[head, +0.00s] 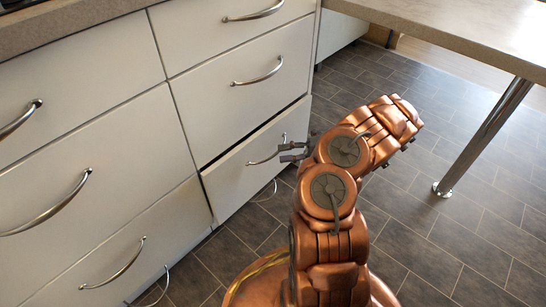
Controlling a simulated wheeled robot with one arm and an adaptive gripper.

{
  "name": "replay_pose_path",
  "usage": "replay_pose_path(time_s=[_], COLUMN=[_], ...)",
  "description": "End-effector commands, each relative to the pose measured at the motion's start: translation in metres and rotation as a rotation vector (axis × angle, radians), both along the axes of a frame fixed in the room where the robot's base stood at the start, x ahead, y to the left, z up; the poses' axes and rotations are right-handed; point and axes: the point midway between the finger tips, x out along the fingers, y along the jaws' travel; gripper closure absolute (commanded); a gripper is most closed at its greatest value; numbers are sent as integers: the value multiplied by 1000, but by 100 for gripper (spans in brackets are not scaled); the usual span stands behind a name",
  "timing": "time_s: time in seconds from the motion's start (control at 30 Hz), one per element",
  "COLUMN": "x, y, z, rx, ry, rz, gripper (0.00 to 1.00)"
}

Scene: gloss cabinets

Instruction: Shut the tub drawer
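The drawer standing slightly out (233,178) is the bottom one of the right-hand cabinet column. A dark gap runs along its top edge, and its front sits a little proud of the drawer above. Its curved metal handle (265,157) is partly behind my gripper. My gripper (282,152) is at the right end of this handle, with its two dark fingers pointing left and a small gap between them. I see nothing held in it. I cannot tell whether it touches the handle or drawer front. The inside of the drawer is hidden, and no tub shows.
The other white drawers, such as the one above (235,95), look closed and have protruding metal handles. A countertop (460,30) with a metal leg (485,135) stands at the right.

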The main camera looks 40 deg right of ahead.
Motion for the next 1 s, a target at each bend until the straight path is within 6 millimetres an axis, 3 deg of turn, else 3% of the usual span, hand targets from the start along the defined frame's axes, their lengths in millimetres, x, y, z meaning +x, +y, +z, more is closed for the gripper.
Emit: replay_pose_path(time_s=[0.3,0.67,1.0], x=[21,24,24], y=[36,40,39], z=[-8,-8,-8], rx=[-1,-3,-3], ry=[-1,1,1], rz=[3,1,1], gripper=[63,64,99])
